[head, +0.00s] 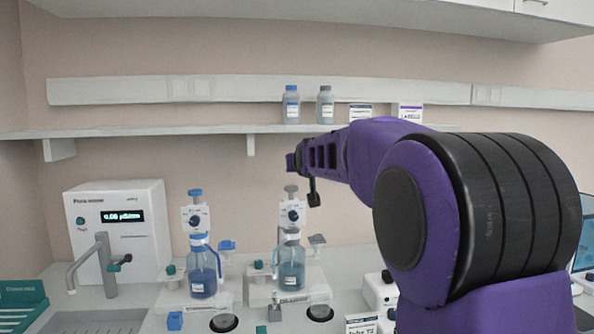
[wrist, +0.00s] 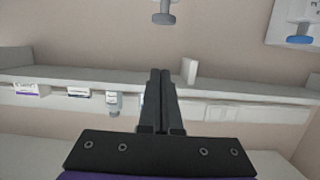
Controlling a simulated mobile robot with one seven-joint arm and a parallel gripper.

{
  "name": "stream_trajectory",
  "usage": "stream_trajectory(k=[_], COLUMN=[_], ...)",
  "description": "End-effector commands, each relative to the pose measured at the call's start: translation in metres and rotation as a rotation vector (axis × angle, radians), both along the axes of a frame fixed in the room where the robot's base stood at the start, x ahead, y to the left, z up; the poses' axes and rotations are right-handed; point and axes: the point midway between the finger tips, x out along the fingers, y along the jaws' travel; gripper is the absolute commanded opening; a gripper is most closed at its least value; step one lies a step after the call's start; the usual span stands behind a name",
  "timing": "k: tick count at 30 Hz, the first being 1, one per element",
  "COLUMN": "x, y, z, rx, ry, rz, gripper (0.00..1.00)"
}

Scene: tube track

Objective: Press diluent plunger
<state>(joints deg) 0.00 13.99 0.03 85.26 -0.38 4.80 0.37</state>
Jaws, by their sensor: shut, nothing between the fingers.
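Two bottle-top dispensers stand on the bench in the head view. The left one has a blue plunger (head: 195,193) over a blue-collared bottle (head: 203,273). The right one has a grey plunger (head: 291,189) over a bottle of blue liquid (head: 291,268). I cannot read which is the diluent. My gripper (head: 314,201) points down, just right of the grey plunger in the head view. In the wrist view my gripper (wrist: 160,72) is shut and empty. There the grey plunger (wrist: 163,17) lies beyond the fingertips, apart from them, and the blue plunger (wrist: 300,39) is at right.
A wall shelf (head: 200,130) behind holds a blue-capped bottle (head: 291,105), a grey-capped bottle (head: 325,105) and label boxes. A white meter (head: 120,235) and a tap (head: 105,262) stand at left. My arm hides the bench at right.

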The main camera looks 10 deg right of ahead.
Motion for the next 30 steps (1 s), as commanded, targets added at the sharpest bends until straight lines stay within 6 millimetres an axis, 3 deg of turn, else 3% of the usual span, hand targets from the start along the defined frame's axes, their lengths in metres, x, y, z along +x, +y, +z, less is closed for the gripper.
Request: stream_trajectory(k=[14,21,30], x=[0.079,0.077,0.076], y=[0.000,0.000,0.000], z=[-0.020,-0.053,-0.059], rx=[0.000,0.000,0.000], ry=[0.002,0.002,-0.001], rz=[0.000,0.000,0.000], gripper=[0.00,0.00,0.00])
